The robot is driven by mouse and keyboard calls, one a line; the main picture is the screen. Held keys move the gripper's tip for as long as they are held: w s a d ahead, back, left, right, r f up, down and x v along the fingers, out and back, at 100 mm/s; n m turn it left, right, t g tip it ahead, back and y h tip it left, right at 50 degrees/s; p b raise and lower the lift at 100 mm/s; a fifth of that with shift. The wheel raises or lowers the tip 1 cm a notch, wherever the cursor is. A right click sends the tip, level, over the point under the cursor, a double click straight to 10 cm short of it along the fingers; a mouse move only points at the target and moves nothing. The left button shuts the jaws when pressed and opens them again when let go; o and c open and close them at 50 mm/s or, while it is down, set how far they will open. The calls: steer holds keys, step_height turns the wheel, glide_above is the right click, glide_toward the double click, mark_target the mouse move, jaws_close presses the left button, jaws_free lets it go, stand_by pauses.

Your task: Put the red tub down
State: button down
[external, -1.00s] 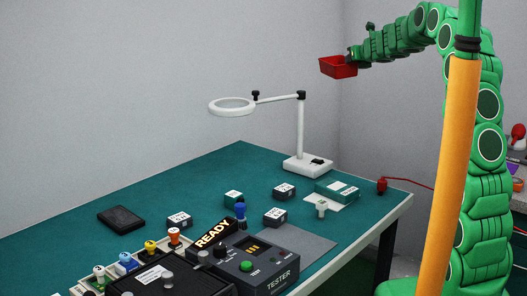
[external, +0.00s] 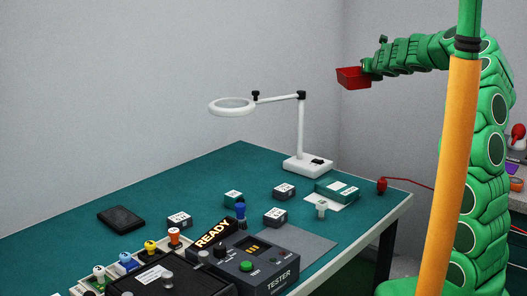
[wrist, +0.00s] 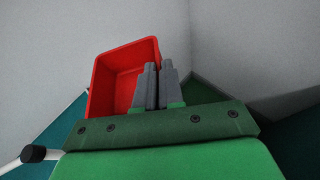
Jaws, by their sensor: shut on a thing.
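The red tub (external: 354,79) hangs in the air above the far right of the bench, well clear of the lamp. It also shows in the wrist view (wrist: 110,85), where I look into its open, seemingly empty inside. My gripper (external: 370,68) is shut on the tub's right wall; its two grey fingers (wrist: 158,70) pinch that wall in the wrist view. The green bench top (external: 130,195) lies far below the tub.
A white magnifier lamp (external: 300,130) stands at the bench's far side. Several small labelled boxes (external: 276,217), a tester (external: 255,262) and a black pad (external: 121,219) lie on the bench. Bare green top shows at the back left and between the boxes.

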steer(key=d, duration=0.1)
steer(key=f, duration=0.1)
steer(key=d+f+m+h, duration=0.1)
steer(key=shift+s+d+f, duration=0.2)
steer(key=shift+s+d, duration=0.05)
steer(key=shift+d, duration=0.1)
